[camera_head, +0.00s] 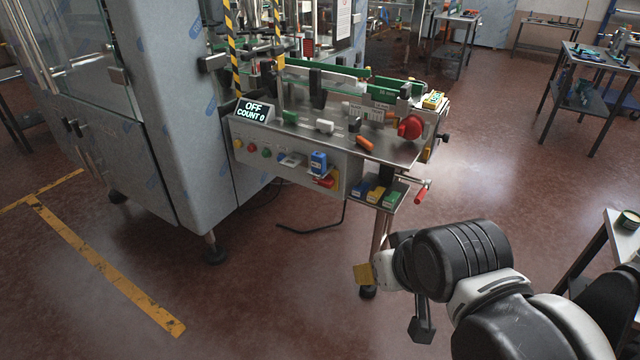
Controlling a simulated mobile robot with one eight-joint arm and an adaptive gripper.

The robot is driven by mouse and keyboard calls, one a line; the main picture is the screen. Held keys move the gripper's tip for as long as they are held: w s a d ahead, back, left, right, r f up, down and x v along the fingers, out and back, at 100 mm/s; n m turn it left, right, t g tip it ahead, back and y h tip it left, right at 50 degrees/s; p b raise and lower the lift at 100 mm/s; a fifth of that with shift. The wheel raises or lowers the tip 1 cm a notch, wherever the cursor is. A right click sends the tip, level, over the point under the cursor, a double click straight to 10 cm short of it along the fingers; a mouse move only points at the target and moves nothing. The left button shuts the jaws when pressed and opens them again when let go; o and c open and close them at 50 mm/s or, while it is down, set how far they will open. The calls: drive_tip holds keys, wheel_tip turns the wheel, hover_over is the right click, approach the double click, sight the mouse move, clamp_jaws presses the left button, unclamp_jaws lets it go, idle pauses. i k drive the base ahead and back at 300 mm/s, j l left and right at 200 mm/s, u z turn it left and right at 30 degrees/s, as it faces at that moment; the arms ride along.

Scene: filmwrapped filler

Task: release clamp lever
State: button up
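Several lever-like handles show on the filler's front bench, and I cannot tell which is the clamp lever. An orange handle (365,144) lies tilted on the metal deck. A red-gripped crank (421,192) sticks out below the deck's right end. A red handle (327,181) sits on the front panel beside a blue block (318,163). My arm comes in from the lower right, in front of the bench and apart from it. My gripper (422,326) is at the arm's end, low, right of the bench leg. Its fingers are mostly hidden, so its opening is unclear.
The filler's grey cabinet (165,110) stands left of the bench. A display (253,110) reads OFF, COUNT 0. A red knob (410,127) and small coloured boxes (377,193) are at the bench's right end. A cable lies beneath. Floor is clear at front left.

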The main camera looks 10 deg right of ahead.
sight(368, 145)
drive_tip(key=i+u, duration=0.2)
drive_tip(key=i, duration=1)
